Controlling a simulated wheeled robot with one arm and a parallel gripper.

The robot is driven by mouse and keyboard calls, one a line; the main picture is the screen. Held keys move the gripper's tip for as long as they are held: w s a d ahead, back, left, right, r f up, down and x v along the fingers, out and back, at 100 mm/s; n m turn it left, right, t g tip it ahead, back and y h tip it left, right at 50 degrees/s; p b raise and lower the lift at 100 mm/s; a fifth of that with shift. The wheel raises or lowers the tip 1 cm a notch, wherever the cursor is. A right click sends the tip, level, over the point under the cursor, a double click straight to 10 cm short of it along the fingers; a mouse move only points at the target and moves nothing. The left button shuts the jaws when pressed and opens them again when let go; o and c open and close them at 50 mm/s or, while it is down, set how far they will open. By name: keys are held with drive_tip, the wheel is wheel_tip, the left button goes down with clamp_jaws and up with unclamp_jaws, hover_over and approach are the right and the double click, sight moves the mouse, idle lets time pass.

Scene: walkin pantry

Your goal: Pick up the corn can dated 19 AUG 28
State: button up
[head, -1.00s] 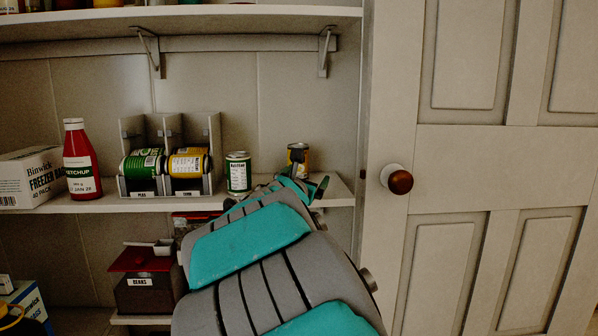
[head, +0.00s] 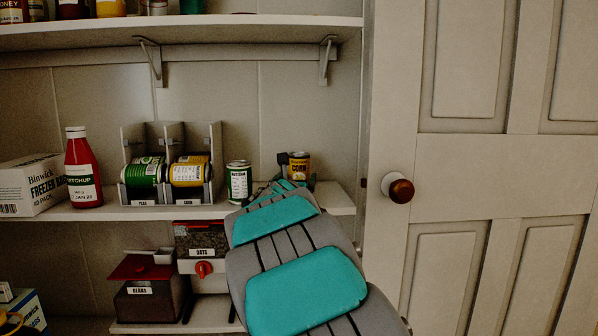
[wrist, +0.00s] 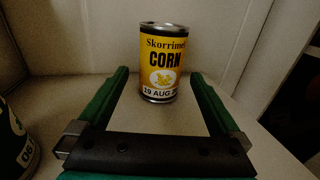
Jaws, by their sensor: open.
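The corn can (wrist: 158,65) stands upright on the shelf in the wrist view. Its yellow label reads "CORN" and a date starting "19 AUG 2", with the last digit unclear. The same can (head: 299,167) shows in the head view at the right end of the middle shelf. My gripper (wrist: 160,85) is open in the wrist view, its two green fingers apart. The can is ahead, in line with the gap between the fingertips, and is not gripped. In the head view my arm hides most of the gripper.
A green-labelled can (head: 239,182) stands left of my gripper. A two-lane dispenser (head: 213,165) holds a green can (head: 143,172) and a yellow can (head: 188,171). A ketchup bottle (head: 83,168) is farther left. The shelf's right end (head: 335,200) is bare, near the door (head: 470,180).

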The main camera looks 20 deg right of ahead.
sight(297, 176)
drive_tip(key=shift+p+x, duration=0.45)
drive_tip(key=shift+x, duration=2.05)
clamp_jaws()
